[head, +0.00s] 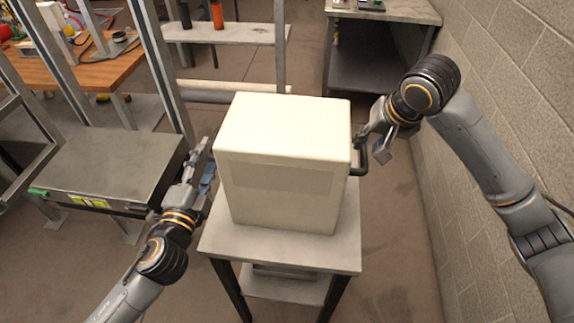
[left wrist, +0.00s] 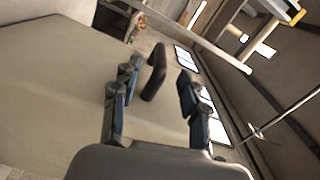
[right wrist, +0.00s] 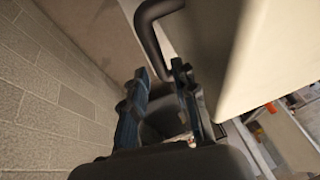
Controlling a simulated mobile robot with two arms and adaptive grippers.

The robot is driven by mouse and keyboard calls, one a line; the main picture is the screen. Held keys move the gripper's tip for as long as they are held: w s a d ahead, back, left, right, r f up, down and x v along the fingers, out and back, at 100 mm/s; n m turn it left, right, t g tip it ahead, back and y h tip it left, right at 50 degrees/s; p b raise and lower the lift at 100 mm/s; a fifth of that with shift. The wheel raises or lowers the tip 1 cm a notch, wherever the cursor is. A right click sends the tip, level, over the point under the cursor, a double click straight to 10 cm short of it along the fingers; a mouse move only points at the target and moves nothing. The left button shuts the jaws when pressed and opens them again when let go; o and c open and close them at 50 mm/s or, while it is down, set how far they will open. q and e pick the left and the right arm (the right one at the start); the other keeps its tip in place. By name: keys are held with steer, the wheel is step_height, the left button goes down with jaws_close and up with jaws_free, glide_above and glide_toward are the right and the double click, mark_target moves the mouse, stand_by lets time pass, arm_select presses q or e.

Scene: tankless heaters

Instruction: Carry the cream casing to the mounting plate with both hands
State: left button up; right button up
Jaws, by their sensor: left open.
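The cream casing (head: 282,165), a large box, stands upright on a small grey table. A dark handle (head: 361,160) sticks out of its right side; it also shows ahead of the fingers in the right wrist view (right wrist: 150,28). My right gripper (head: 374,140) is open beside this handle. My left gripper (head: 204,170) is open at the casing's left side. In the left wrist view another dark handle (left wrist: 155,72) shows between and beyond the open fingers. The casing's back is hidden. I cannot identify the mounting plate for certain.
The small table (head: 280,245) has a lower shelf. A grey flat-topped unit (head: 108,165) with a green lever stands at left among metal posts. A block wall (head: 505,80) runs along the right. Benches stand behind. Floor is clear between table and wall.

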mark_target(210, 150)
arm_select(q)
steer(key=shift+w+d, duration=0.2)
steer(key=shift+w, duration=0.95)
steer(key=shift+w+d, duration=0.15)
steer(key=shift+w, duration=0.95)
arm_select(e)
steer(key=shift+x, duration=2.25)
arm_select(q)
steer(key=c, duration=0.6)
arm_select(e)
jaws_close()
arm_select(q)
jaws_close()
steer(key=shift+f, duration=0.1)
steer(key=shift+r, duration=0.25)
arm_select(e)
steer(key=shift+w+r, duration=0.15)
steer(key=shift+r, duration=0.1)
